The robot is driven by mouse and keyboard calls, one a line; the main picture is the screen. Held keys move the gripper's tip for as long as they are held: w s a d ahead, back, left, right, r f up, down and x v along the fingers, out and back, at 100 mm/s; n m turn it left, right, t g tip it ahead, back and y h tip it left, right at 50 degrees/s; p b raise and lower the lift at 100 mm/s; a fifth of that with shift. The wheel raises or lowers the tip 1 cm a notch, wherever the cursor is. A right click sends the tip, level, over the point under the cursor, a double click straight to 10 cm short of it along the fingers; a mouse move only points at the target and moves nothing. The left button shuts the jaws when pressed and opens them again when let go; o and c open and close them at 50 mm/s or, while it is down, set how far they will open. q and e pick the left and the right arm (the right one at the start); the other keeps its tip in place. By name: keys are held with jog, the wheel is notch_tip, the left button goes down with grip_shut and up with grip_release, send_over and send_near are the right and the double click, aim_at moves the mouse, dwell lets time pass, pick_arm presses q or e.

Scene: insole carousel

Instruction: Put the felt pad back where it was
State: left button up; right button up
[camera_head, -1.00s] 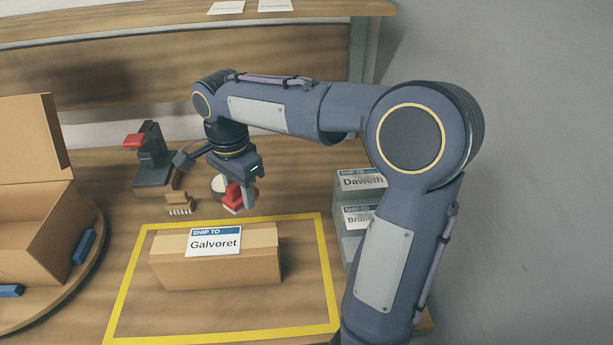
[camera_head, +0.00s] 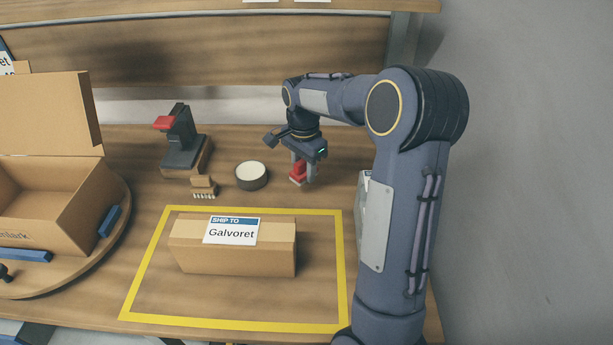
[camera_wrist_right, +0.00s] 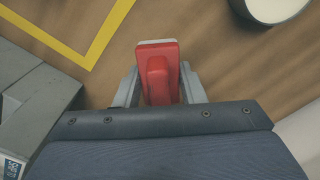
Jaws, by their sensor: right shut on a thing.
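The felt pad (camera_head: 297,173) is a small red block with a red grip on top and a pale layer along its lower edge. My right gripper (camera_head: 303,172) is shut on it, to the right of the round tin and behind the yellow frame. In the right wrist view, the felt pad (camera_wrist_right: 158,72) sits between the two grey fingers of my right gripper (camera_wrist_right: 158,88). I cannot tell whether its underside touches the table. My left gripper is not in view.
A round dark tin with a pale top (camera_head: 251,175) stands left of the pad. A small brush (camera_head: 203,187) and a red-and-black device (camera_head: 184,140) are further left. The Galvoret box (camera_head: 233,258) lies inside the yellow frame (camera_head: 250,327). Grey bins (camera_wrist_right: 38,105) show in the wrist view.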

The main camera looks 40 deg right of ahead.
aim_at(306, 187)
jog(key=shift+w+d+f, duration=0.15)
jog(key=shift+d+f, duration=0.25)
jog(key=shift+f, duration=0.15)
jog(key=shift+w+d+f, duration=0.1)
jog(key=shift+d+f, duration=0.1)
jog(key=shift+f, duration=1.6)
jog(key=shift+f, duration=0.2)
jog(key=o, duration=1)
jog(key=shift+o, duration=0.2)
notch_tip(306, 187, up, 12)
jog(key=shift+r+p, duration=0.25)
jog(key=shift+p, duration=0.05)
jog(key=shift+a+f, duration=0.1)
